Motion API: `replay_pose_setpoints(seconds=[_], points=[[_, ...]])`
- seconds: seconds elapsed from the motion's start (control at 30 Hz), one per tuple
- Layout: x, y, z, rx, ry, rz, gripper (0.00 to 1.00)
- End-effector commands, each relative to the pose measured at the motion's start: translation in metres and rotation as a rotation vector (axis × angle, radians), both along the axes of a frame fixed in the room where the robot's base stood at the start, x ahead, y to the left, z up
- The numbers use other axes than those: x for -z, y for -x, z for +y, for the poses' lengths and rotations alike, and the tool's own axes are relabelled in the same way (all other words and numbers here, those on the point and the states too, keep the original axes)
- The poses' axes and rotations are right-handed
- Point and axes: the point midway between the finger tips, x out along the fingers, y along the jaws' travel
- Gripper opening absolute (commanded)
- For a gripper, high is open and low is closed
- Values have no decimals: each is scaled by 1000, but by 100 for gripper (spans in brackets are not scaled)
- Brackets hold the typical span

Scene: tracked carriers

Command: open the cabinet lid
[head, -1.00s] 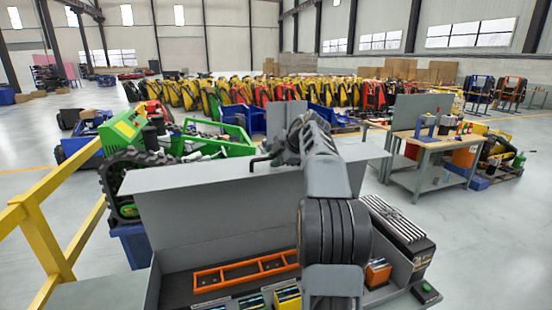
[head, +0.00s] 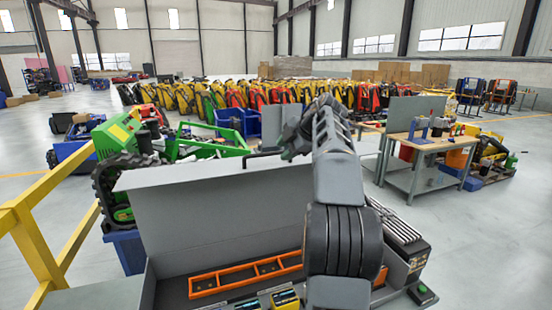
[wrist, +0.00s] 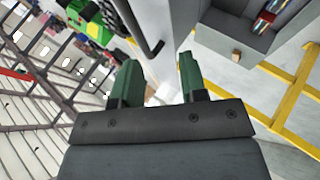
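The cabinet (head: 172,292) is a grey open-topped box at the bottom of the head view. Its grey lid (head: 215,215) stands raised at the back, nearly upright, with the inside in view. My gripper (head: 286,146) is at the lid's top edge, partly hidden by my own wrist. In the wrist view my gripper (wrist: 158,70) has two green fingers spread apart with nothing between them. A dark handle bar (wrist: 148,38) lies just beyond the fingers, apart from them; it also shows in the head view (head: 264,152).
An orange rack (head: 245,274) and yellow-topped blocks (head: 285,298) lie in the cabinet. A yellow railing (head: 38,240) is at left, with a green machine (head: 125,160) behind it. A workbench (head: 425,145) stands at right.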

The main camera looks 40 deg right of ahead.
Motion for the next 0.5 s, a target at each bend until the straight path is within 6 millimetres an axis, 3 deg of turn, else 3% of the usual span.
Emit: replay_pose_setpoints(seconds=[0.2, 0.5], points=[[-26, 26, -8, 2, 1, 1, 39], [-42, 41, -12, 0, -1, 1, 39]])
